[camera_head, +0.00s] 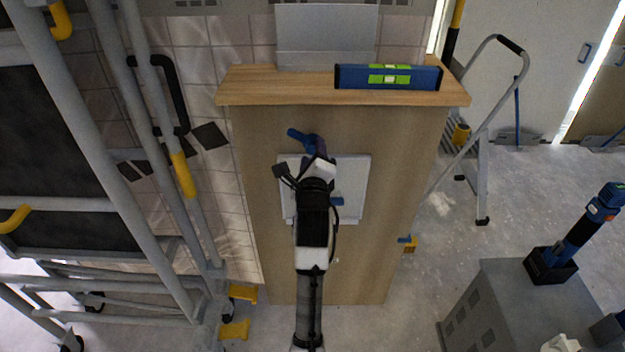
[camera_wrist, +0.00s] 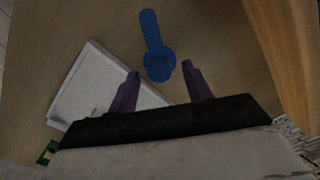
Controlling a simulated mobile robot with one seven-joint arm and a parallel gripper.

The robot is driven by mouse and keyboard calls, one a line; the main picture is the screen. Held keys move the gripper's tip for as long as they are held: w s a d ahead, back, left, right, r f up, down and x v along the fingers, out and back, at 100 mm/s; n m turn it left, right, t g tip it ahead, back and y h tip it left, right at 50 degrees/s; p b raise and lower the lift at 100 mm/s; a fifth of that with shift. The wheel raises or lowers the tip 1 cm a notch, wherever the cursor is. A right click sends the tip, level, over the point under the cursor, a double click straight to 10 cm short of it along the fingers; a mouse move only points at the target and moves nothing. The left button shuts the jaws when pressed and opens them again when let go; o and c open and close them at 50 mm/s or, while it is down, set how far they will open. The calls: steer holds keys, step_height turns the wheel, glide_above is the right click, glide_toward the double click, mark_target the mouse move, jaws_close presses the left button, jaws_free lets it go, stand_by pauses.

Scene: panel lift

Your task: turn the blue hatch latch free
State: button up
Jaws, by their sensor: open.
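The blue hatch latch (camera_head: 298,135) is on the front of the wooden panel, above the white hatch (camera_head: 355,175). In the wrist view the latch (camera_wrist: 151,30) has a long arm and a round hub, and lies just beyond the fingertips, about midway between them. My gripper (camera_wrist: 162,78) is open, with its two dark purple fingers apart and nothing between them. In the head view my gripper is largely hidden behind my wrist. The white hatch (camera_wrist: 85,85) shows to the lower left in the wrist view. A small blue part (camera_head: 337,201) sits on the hatch.
The wooden panel's top ledge (camera_head: 290,90) carries a blue spirit level (camera_head: 388,77). Grey scaffold rails (camera_head: 150,130) stand close on the left. A stepladder (camera_head: 490,120) and a grey cabinet (camera_head: 510,300) stand on the right. The floor between panel and cabinet is mostly clear.

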steer(key=s+b, duration=0.1)
steer(key=s, duration=0.8)
steer(key=shift+s+b, duration=0.3)
steer(key=shift+b, duration=0.1)
